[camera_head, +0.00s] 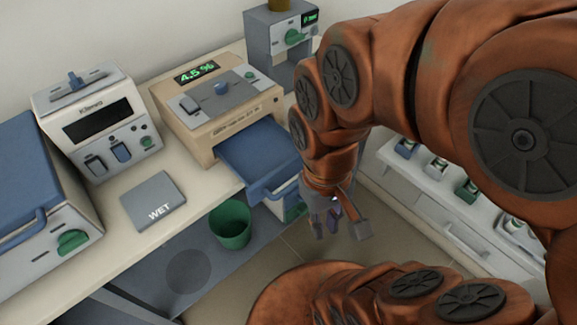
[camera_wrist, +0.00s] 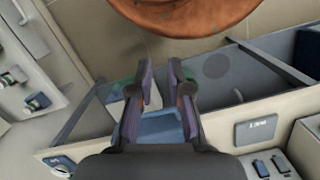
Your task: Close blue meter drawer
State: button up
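The beige meter (camera_head: 205,130) with the "4.5 %" display stands on the white counter in the head view. Its blue drawer (camera_head: 255,148) is pulled out and sticks past the counter's front edge. It has a blue handle at its front end. My gripper (camera_head: 336,226) hangs to the right of the drawer's front, apart from it in the picture. In the wrist view, my gripper (camera_wrist: 160,88) has its two fingers spread with nothing between them. Part of the blue drawer (camera_wrist: 160,126) shows beyond and between the fingers. The fingers hide some of it.
A grey "WET" plate (camera_head: 146,198) and a white device (camera_head: 97,122) are on the counter left of the meter. A blue-lidded furnace (camera_head: 38,190) stands farther left. A green bin (camera_head: 231,226) is below the drawer. A shelf with small items (camera_head: 437,168) is at right.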

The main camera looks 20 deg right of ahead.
aim_at(264, 156)
jog(key=z, duration=2.2)
jog(key=k, duration=1.15)
jog(key=u, duration=1.7)
